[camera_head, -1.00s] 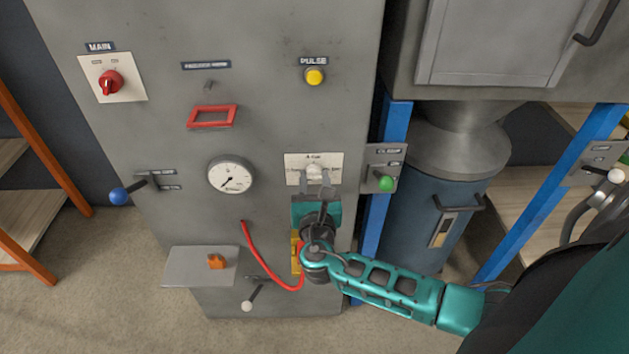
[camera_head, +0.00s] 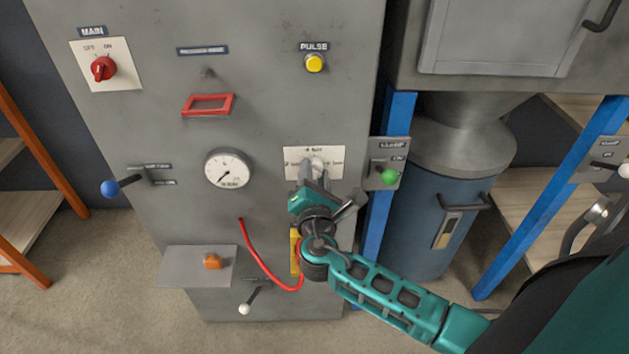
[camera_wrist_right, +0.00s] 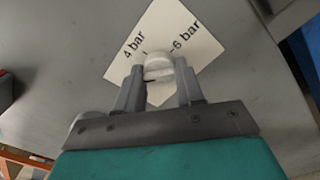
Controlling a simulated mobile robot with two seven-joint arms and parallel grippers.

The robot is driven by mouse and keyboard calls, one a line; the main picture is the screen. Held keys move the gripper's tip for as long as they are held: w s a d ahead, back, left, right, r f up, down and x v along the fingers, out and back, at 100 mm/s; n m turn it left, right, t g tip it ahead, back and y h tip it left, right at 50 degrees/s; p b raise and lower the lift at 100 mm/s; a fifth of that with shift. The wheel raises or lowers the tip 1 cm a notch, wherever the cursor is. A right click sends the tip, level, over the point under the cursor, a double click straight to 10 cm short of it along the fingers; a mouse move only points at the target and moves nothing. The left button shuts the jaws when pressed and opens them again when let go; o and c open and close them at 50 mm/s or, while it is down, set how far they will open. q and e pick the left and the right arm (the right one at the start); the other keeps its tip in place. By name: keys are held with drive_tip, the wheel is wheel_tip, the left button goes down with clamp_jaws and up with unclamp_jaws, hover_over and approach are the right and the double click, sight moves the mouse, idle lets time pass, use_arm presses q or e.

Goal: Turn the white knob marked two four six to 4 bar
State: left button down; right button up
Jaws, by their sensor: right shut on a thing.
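The white knob (camera_head: 317,164) sits on a white label plate (camera_head: 296,172) on the grey cabinet front, below the yellow button. My right gripper (camera_head: 318,172) is shut on the knob, with its teal body rolled at an angle below it. In the right wrist view the knob (camera_wrist_right: 158,66) is between the two grey fingers of the gripper (camera_wrist_right: 158,75). The plate (camera_wrist_right: 190,45) there reads "4 bar" to the upper left of the knob and "6 bar" to its right. The fingers hide the rest of the plate, and I cannot tell where the knob points. My left gripper is out of view.
A round gauge (camera_head: 228,168) is left of the knob. A green-tipped lever (camera_head: 389,177) stands close on the right, beside a blue post (camera_head: 371,235). A red hose (camera_head: 258,258) hangs below, near my forearm. A yellow button (camera_head: 314,63) is above.

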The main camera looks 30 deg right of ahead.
drive_tip(key=m+b, duration=0.4)
drive_tip(key=m, duration=0.2)
drive_tip(key=shift+f, duration=0.15)
drive_tip(key=shift+m+b, duration=0.55)
drive_tip(key=shift+m, duration=0.35)
drive_tip(key=shift+m+b, duration=0.4)
drive_tip(key=shift+m, duration=0.3)
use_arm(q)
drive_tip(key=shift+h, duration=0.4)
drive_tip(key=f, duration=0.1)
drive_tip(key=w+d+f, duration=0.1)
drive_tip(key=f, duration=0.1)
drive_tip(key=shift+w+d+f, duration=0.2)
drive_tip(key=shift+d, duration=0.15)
use_arm(e)
drive_tip(key=shift+m, duration=0.3)
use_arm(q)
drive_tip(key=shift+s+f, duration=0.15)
use_arm(e)
drive_tip(key=shift+r, duration=0.2)
